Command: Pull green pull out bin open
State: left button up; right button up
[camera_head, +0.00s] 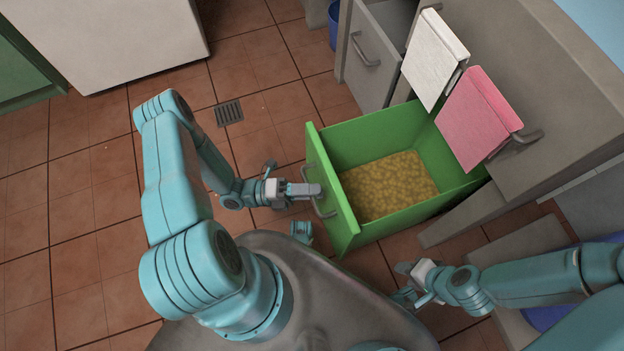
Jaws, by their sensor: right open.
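The green pull out bin (362,134) stands out from under the counter, with a yellow-brown grainy fill showing inside. Its green front panel (327,184) carries a grey bar handle (315,192). My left gripper (316,190) is at this handle, its fingers overlapping the handle in the picture. I cannot tell whether its fingers are closed around the bar. My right gripper (401,277) is open and empty, low in front of the bin's near right side, apart from it.
A white towel (434,58) and a pink towel (477,118) hang from the counter above the bin. A floor drain (229,112) lies in the tiled floor, which is clear to the left.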

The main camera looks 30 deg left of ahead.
pick_arm(q)
jog(key=shift+s, duration=0.1)
dwell(0.3)
jog(key=v, duration=1.6)
jog(key=shift+s+a, duration=0.1)
jog(key=shift+a, duration=0.05)
